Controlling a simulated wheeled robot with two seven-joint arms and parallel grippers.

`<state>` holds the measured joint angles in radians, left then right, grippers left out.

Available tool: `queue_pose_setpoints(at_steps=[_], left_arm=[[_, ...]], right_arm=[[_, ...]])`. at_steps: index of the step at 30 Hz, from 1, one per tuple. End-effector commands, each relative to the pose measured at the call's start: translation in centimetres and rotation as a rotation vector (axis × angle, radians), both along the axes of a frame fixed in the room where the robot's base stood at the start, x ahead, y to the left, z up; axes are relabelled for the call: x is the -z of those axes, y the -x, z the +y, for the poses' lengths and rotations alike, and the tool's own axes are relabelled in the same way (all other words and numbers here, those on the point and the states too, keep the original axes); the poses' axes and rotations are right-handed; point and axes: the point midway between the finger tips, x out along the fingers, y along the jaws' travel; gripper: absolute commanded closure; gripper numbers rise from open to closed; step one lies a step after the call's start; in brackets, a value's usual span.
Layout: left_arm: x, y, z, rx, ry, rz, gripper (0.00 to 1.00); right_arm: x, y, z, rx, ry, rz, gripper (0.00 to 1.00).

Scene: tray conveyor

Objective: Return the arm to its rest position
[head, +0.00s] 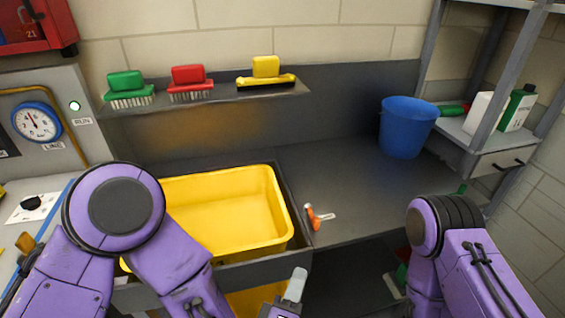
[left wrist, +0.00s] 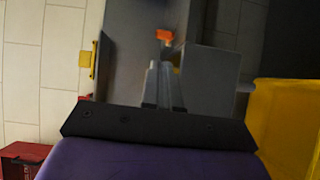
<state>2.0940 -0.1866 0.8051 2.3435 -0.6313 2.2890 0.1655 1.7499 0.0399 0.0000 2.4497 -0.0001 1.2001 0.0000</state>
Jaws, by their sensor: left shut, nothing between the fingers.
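My left arm (head: 170,250) is purple and comes in from the left, bent in front of the yellow tub. My left gripper (head: 295,286) is at the bottom middle of the head view, in front of the counter's front edge. In the left wrist view its fingers (left wrist: 162,86) lie together, shut with nothing between them. My right arm (head: 465,265) is at the lower right of the head view. Its gripper is out of the picture.
A yellow tub (head: 276,206) sits in the sink. An orange-handled tap (head: 312,217) is right of it. A blue bucket (head: 406,128) stands at the back right of the counter. Brushes, including a red one (head: 189,79), sit on a shelf. The counter's middle is clear.

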Motion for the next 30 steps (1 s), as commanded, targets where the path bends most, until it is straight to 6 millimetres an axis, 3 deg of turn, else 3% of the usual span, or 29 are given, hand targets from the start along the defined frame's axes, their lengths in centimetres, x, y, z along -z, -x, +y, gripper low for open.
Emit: queue_pose_setpoints(at_steps=[4,6,8,9,11,12,16,18,22,25,30], left_arm=[[1.0,0.6,-1.1,0.077,-0.114,0.003,1.00],[4.2,0.5,0.1,0.134,-0.319,0.039,1.00],[8.7,0.4,3.4,0.161,-0.529,0.126,1.00],[11.5,0.7,5.9,0.174,-0.643,0.198,1.00],[15.3,1.5,9.9,0.188,-0.790,0.314,1.00],[17.6,2.5,12.7,0.199,-0.872,0.397,1.00],[23.1,6.9,22.1,0.210,-1.078,0.681,1.00],[24.9,9.7,26.6,0.203,-1.151,0.822,1.00],[26.2,13.8,32.8,0.151,-1.226,0.996,1.00],[26.6,15.6,34.7,0.134,-1.246,1.052,1.00],[26.8,16.2,34.7,0.141,-1.244,1.065,1.00]], right_arm=[[0.0,0.0,0.0,0.000,0.000,0.000,1.00],[0.0,0.0,0.0,0.000,0.000,0.000,1.00],[0.0,0.0,0.0,0.000,0.000,0.000,1.00],[0.0,0.0,0.0,0.000,0.000,0.000,1.00],[0.0,0.0,0.0,0.000,0.000,0.000,1.00],[0.0,0.0,0.0,0.000,0.000,0.000,1.00],[0.0,0.0,0.0,0.000,0.000,0.000,1.00],[0.0,0.0,0.0,0.000,0.000,0.000,1.00],[0.0,0.0,0.0,0.000,0.000,0.000,1.00],[0.0,0.0,0.0,0.000,0.000,0.000,1.00],[0.0,0.0,0.0,0.000,0.000,0.000,1.00]])
